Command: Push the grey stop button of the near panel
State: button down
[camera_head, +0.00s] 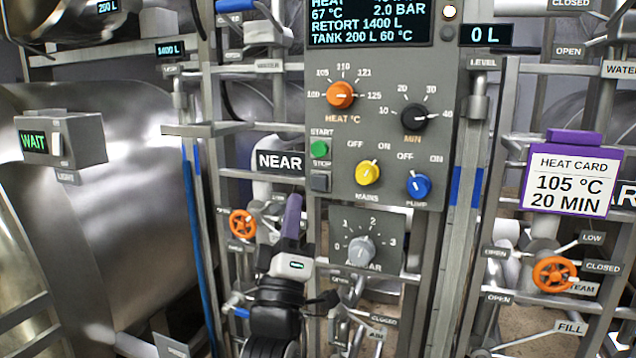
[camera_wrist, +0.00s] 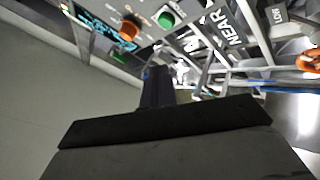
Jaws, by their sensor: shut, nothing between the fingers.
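The grey stop button (camera_head: 320,181) is a small square on the left edge of the near panel (camera_head: 385,150), under the STOP label. The green start button (camera_head: 320,148) is just above it; a green button also shows in the wrist view (camera_wrist: 166,19). My gripper (camera_head: 294,201) is shut and empty, its purple fingers pointing up, just below and left of the stop button in the head view. The fingers look dark in the wrist view (camera_wrist: 155,80). I cannot tell the depth gap to the button, and I cannot make out the button in the wrist view.
On the panel are an orange heat knob (camera_head: 340,95), a black minutes knob (camera_head: 414,117), a yellow mains knob (camera_head: 367,172) and a blue pump knob (camera_head: 418,186). A grey selector knob (camera_head: 361,249) is below. The NEAR sign (camera_head: 280,161) and an orange valve wheel (camera_head: 242,223) are left of the fingers.

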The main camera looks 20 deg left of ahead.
aim_at(318, 178)
jog(key=w, duration=0.8)
jog(key=shift+d+p, duration=0.15)
jog(key=shift+p, duration=0.25)
jog(key=shift+w, duration=0.1)
dwell(1.5)
jog(key=shift+w, duration=0.3)
jog(key=shift+w, duration=0.65)
dwell(0.8)
jog(key=shift+s, duration=0.2)
jog(key=shift+s+b, duration=0.3)
jog(key=shift+s, duration=0.6)
